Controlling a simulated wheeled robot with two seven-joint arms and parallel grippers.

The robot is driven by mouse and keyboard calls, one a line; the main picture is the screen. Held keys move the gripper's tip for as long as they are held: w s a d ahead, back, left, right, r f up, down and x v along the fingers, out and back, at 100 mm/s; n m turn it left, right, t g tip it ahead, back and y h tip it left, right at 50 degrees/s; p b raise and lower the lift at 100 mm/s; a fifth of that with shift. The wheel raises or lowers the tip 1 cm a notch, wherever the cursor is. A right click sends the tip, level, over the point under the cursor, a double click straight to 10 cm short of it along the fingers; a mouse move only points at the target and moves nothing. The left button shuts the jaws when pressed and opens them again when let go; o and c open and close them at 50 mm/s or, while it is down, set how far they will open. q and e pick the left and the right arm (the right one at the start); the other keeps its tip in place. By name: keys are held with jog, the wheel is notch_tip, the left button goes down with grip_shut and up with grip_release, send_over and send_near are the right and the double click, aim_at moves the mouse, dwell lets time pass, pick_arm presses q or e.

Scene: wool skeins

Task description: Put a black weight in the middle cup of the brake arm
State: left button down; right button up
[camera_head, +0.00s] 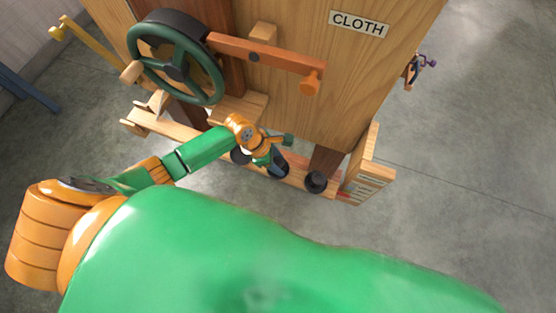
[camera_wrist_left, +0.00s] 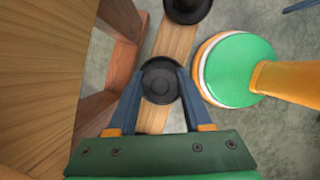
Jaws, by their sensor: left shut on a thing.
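The brake arm (camera_head: 293,179) is a long wooden bar low along the front of the wooden cabinet; its wood also shows in the left wrist view (camera_wrist_left: 176,42). A dark round cup (camera_head: 316,182) sits near its right end. Another dark round shape (camera_head: 240,156) lies to the left, partly hidden by my gripper. My left gripper (camera_head: 278,166) is over the bar between these two, pointing down. In the left wrist view its blue fingers are shut on a round black weight (camera_wrist_left: 160,80), over the bar. Whether the weight touches a cup below is hidden. My right gripper is not in view.
The cabinet (camera_head: 285,95) with a CLOTH label (camera_head: 359,24) stands right behind the bar. A green handwheel (camera_head: 176,63) and a wooden crank lever (camera_head: 268,53) project above. A wooden scale plate (camera_head: 368,172) stands at the bar's right end. Grey floor is free at right.

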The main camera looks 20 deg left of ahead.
pick_arm(q)
jog(key=shift+c, duration=1.2)
grip_release()
jog(key=p+v, duration=0.3)
jog(key=v, duration=0.4)
jog(key=s+d+r+m+t, duration=0.1)
jog(key=s+d+m, duration=0.3)
jog(key=m, duration=0.9)
jog(key=s+a+r+m+t+y, duration=0.1)
jog(key=s+a+r+m+y, duration=0.3)
jog(key=s+a+m, duration=0.55)
notch_tip(320, 180, down, 15)
jog(key=d+m+g, duration=0.1)
jog(key=m, duration=0.1)
jog(key=s+a+f+g+p, duration=0.1)
jog(key=s+f, duration=1)
jog(key=s, duration=0.1)
jog(key=shift+a+g, duration=0.3)
jog(key=shift+a, duration=0.1)
